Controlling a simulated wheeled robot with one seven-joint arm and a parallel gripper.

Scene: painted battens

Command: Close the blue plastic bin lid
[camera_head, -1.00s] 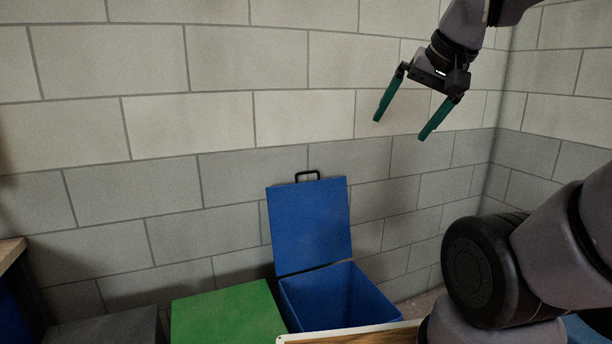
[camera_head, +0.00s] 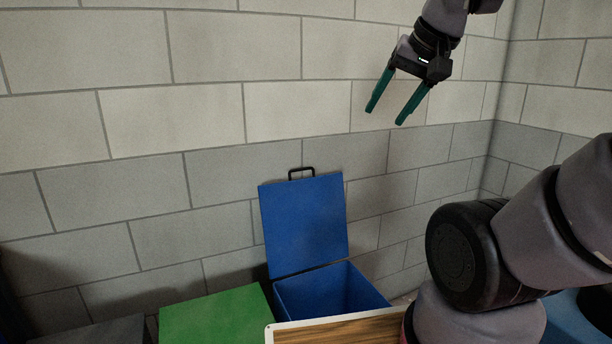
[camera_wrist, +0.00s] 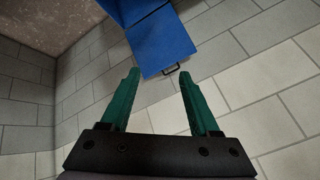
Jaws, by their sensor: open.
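The blue bin (camera_head: 328,291) stands against the block wall in the head view. Its blue lid (camera_head: 303,225) is open and stands nearly upright at the back, with a black handle (camera_head: 301,173) on its top edge. My gripper (camera_head: 388,116) is open and empty, above and to the right of the lid, apart from it. In the wrist view the open fingers (camera_wrist: 157,73) frame the lid (camera_wrist: 160,42) and its handle (camera_wrist: 174,70), which lie beyond the fingertips. The bin's lower part is hidden behind a wooden board in the head view.
A green box top (camera_head: 215,318) is left of the bin, with a dark grey one (camera_head: 95,332) farther left. A wood-grain board with a pale edge (camera_head: 340,330) is in front of the bin. The wall (camera_head: 200,120) above is bare.

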